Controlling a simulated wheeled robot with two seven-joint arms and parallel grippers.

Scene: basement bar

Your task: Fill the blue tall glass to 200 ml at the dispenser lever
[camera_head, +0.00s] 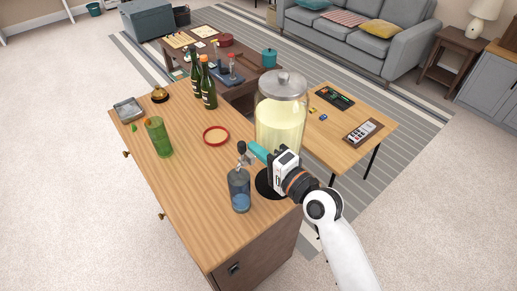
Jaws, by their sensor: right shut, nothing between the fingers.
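The blue tall glass (239,190) stands upright on the wooden counter below the dispenser's dark tap and lever (242,149). Its lower part looks bluer; I cannot tell whether that is liquid or tinted glass, and no level mark is readable. The dispenser (281,115) is a clear lidded jar of pale yellow liquid. My right gripper (257,151) comes in from the right, in front of the jar. It is shut and empty, with its teal fingertips close beside the lever; I cannot tell if they touch it. My left gripper is not in view.
On the counter (190,185) are a green glass (158,136), a red-rimmed coaster (216,135), two dark bottles (207,85), an ashtray (128,110) and a brass bell (159,94). The counter's front left part is clear. A low table (345,145) stands behind.

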